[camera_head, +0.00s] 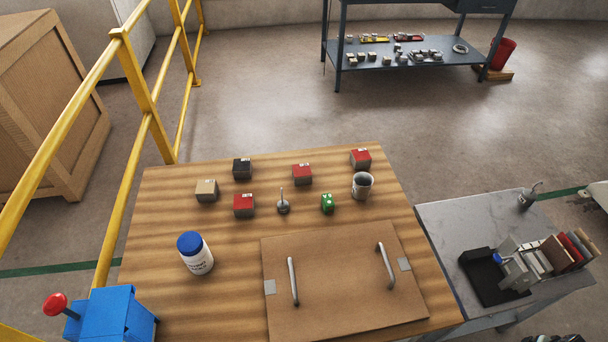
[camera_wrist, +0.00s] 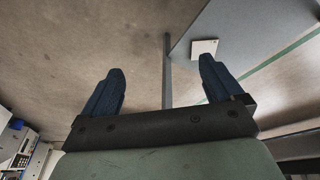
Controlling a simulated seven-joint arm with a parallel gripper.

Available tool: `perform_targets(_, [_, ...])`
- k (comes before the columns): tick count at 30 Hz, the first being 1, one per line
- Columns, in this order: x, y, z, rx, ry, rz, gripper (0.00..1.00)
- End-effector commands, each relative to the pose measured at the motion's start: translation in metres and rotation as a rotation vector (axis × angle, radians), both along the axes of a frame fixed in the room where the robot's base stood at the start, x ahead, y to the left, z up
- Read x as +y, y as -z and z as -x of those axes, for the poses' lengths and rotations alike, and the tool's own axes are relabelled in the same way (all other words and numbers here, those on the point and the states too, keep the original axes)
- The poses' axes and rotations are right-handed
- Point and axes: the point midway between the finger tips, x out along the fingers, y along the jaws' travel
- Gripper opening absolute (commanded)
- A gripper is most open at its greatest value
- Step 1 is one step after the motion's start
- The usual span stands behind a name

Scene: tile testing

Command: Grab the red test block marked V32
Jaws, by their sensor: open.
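Three red-topped blocks stand on the wooden table in the head view: one at the back right (camera_head: 361,159), one at the back middle (camera_head: 302,175) and one nearer, left of centre (camera_head: 243,206). Each has a small pale label, too small to read, so I cannot tell which is V32. My gripper (camera_wrist: 160,70) is open in the wrist view, its two dark blue fingers wide apart with nothing between them. It points at floor and a grey surface edge, and no block shows in that view.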

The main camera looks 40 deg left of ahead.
Motion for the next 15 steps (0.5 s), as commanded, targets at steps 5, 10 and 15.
perform_targets(5, [-0.087, -0.050, -0.027, -0.135, 0.038, 0.113, 0.94])
perform_targets(10, [-0.137, -0.090, -0.043, -0.217, 0.063, 0.188, 0.94])
perform_targets(15, [-0.163, -0.123, -0.065, -0.276, 0.086, 0.225, 0.94])
